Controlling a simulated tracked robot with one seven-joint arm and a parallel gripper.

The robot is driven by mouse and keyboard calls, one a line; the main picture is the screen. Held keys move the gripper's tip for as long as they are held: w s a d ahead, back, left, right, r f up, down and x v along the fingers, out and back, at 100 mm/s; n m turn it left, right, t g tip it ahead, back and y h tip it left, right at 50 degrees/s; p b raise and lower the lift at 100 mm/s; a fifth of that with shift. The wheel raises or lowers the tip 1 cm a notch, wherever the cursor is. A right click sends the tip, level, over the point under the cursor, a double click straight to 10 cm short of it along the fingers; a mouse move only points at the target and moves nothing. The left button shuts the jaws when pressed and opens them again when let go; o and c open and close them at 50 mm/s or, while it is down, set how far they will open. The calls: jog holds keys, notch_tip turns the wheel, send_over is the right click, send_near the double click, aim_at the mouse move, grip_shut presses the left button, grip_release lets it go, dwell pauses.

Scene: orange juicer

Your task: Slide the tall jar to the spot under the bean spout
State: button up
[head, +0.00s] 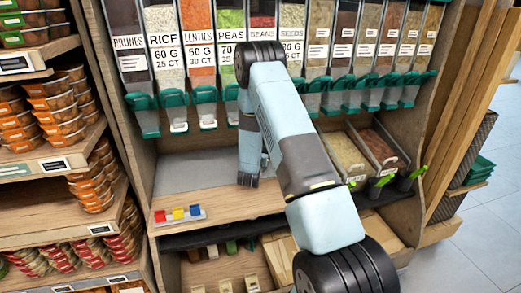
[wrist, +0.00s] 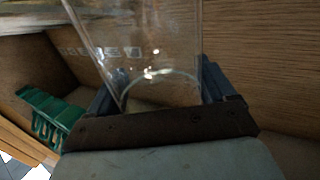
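The tall jar (wrist: 150,45) is clear and looks like glass. In the wrist view it stands between the two fingers of my gripper (wrist: 163,85), and its walls come up close to both of them. I cannot tell whether the fingers press on it. In the head view my gripper (head: 247,181) points down over the wooden counter, below the row of dispensers. I cannot make out the jar there, as my arm covers part of that area. The bean spout belongs to the dispenser labelled BEANS (head: 263,22), and my arm hides its lower part.
Dispensers with green spouts (head: 174,99) hang above the counter (head: 220,202). A small block with red, blue and yellow pieces (head: 180,214) lies at its front left. Open bins (head: 345,152) stand to the right.

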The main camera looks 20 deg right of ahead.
jog(key=c, duration=0.7)
jog(key=o, duration=1.1)
jog(key=shift+c, duration=0.2)
jog(key=shift+s, duration=0.1)
jog(key=v, duration=1.3)
jog(key=shift+s, duration=0.25)
jog(key=shift+a, duration=0.15)
jog(key=shift+f, duration=0.1)
